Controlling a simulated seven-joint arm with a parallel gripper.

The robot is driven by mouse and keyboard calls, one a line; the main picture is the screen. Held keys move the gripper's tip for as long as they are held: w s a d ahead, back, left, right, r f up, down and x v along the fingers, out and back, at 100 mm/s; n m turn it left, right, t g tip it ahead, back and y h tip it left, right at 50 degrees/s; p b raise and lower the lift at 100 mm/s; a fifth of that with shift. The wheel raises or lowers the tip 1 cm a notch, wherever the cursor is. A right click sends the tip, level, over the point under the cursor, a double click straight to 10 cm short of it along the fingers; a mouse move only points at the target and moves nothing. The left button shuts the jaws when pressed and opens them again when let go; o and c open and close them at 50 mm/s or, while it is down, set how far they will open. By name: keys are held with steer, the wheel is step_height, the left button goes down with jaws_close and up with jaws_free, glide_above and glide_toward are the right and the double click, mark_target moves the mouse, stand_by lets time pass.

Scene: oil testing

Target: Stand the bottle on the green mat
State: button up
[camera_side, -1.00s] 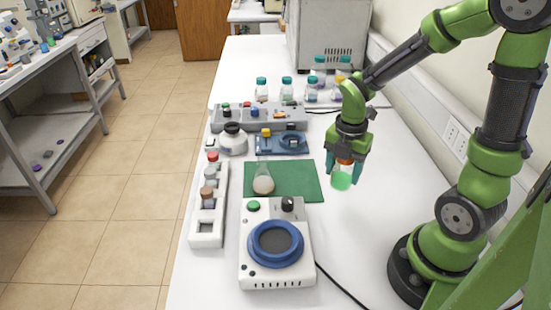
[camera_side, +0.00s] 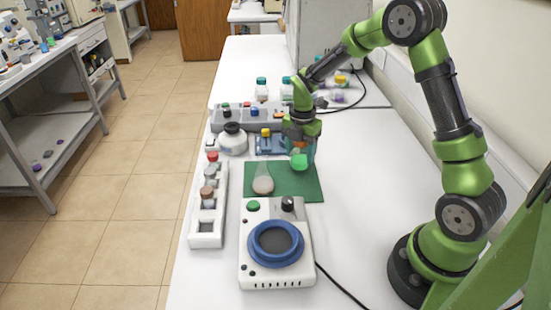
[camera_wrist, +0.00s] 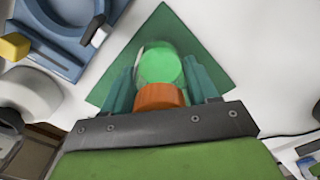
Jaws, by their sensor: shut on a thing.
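The bottle (camera_side: 299,161) has green contents and an orange cap. My gripper (camera_side: 301,147) is shut on it near the cap and holds it over the back right part of the green mat (camera_side: 290,188). In the wrist view the bottle (camera_wrist: 160,66) sits between the teal fingers of my gripper (camera_wrist: 160,85), with the mat (camera_wrist: 115,88) behind it. The bottle looks raised above the mat and somewhat tilted. I cannot tell the exact gap beneath it.
A flask (camera_side: 263,184) stands on the left part of the mat. A stirrer with a blue ring (camera_side: 275,245) is in front, a white vial rack (camera_side: 207,228) at left. A blue device (camera_side: 264,143) and a white round jar (camera_side: 232,141) stand behind. The table right of the mat is clear.

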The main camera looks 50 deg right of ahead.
steer(key=shift+f, duration=0.2)
steer(key=shift+f, duration=0.15)
steer(key=o, duration=1.1)
steer(key=shift+o, duration=0.2)
